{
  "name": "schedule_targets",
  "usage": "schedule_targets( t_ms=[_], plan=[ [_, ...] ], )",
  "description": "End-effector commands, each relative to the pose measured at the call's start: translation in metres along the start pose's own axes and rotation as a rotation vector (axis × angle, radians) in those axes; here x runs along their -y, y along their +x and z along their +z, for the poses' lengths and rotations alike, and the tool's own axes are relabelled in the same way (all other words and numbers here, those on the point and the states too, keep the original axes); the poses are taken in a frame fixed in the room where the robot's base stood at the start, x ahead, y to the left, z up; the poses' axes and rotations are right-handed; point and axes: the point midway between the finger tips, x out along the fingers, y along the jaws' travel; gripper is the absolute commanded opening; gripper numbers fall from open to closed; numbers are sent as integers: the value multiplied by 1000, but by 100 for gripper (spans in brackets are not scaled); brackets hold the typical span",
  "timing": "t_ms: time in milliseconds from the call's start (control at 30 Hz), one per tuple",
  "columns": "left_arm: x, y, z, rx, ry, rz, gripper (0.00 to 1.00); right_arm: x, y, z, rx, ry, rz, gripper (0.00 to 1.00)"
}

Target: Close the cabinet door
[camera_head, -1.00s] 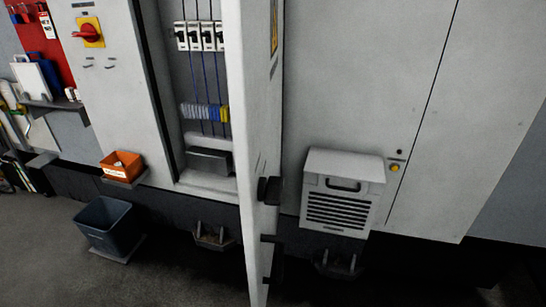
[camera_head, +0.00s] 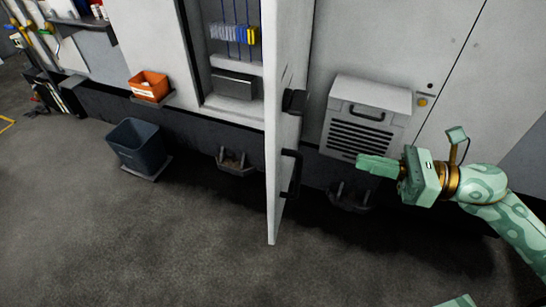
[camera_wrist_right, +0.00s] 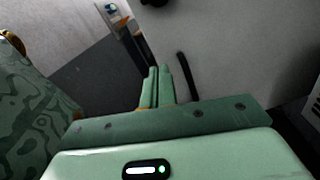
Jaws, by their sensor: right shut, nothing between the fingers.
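The cabinet door (camera_head: 289,85) stands wide open, swung out towards me, with its edge nearly facing my head camera. A black bar handle (camera_head: 291,174) is on its right face, below a black latch piece (camera_head: 294,102). The open cabinet (camera_head: 205,60) shows its inside to the left of the door. My right gripper (camera_head: 360,163) is shut and empty, to the right of the door and apart from it, pointing left. In the right wrist view its closed fingers (camera_wrist_right: 157,72) point towards the door face (camera_wrist_right: 230,50), with the handle (camera_wrist_right: 187,77) just to their right. My left gripper is not in view.
A louvred vent box (camera_head: 367,115) sticks out from the wall behind my right gripper. An orange bin (camera_head: 150,86) and a dark bucket (camera_head: 138,147) are at the left. The floor (camera_head: 180,240) in front is clear.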

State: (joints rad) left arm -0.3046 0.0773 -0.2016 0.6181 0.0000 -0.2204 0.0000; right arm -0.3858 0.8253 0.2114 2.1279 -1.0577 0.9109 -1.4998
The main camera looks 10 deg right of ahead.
Motion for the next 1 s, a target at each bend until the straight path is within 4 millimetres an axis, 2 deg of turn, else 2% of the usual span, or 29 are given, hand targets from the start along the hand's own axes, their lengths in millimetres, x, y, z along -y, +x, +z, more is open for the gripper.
schedule_targets(
  t_ms=[100, 233, 333, 800, 1000],
  plan=[
    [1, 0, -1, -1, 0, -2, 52, -12, 0, -5, -20, -135, 61, 0],
    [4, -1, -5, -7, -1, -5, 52, -14, 5, -4, -15, -189, 70, 0],
    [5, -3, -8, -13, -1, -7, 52, -14, 16, -3, -13, -191, 69, 0],
    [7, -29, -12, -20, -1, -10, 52, -20, 110, -2, -10, -187, 66, 0],
    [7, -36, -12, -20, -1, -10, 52, -21, 134, -5, -12, -184, 65, 0]
  ],
)
